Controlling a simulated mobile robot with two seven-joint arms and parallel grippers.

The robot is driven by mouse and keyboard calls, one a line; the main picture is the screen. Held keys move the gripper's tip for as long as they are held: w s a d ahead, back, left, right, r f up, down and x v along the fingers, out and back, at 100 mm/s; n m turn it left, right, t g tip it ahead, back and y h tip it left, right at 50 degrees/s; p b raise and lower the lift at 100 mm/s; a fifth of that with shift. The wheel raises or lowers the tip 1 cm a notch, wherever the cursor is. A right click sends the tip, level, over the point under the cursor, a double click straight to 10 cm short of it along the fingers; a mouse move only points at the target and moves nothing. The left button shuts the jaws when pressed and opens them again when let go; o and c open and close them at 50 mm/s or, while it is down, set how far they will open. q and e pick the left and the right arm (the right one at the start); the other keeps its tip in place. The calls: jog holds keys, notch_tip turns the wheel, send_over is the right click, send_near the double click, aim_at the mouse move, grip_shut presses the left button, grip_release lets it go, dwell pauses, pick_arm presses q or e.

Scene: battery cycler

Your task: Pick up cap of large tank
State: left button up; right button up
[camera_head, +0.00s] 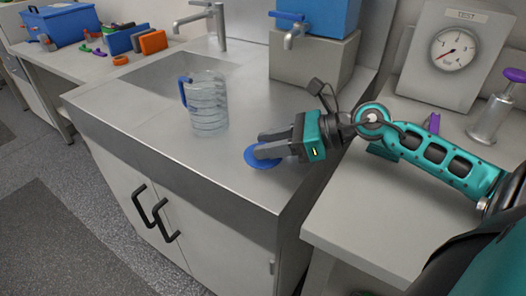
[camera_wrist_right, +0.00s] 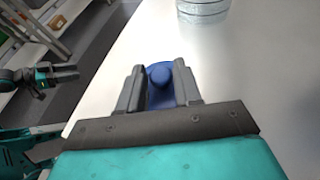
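The blue cap (camera_head: 259,160), a flat round disc with a knob, lies on the steel counter near its front edge. My right gripper (camera_head: 262,147) reaches down over it from the right. In the right wrist view, the cap's knob (camera_wrist_right: 159,76) sits between the two grey fingers, with a small gap on each side, so the gripper is open around it. The large blue tank (camera_head: 338,14) with a tap stands at the back, its top cut off. My left gripper (camera_wrist_right: 66,73) shows only small at the left of the right wrist view, away from the counter; its opening is unclear.
A clear ribbed jug (camera_head: 207,108) with a blue handle stands left of the cap. A sink (camera_head: 165,80) and faucet (camera_head: 205,20) lie behind it. A gauge box (camera_head: 455,55) and a purple-topped cylinder (camera_head: 494,115) stand on the right bench.

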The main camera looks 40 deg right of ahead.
grip_shut()
jog(key=shift+r, duration=0.15)
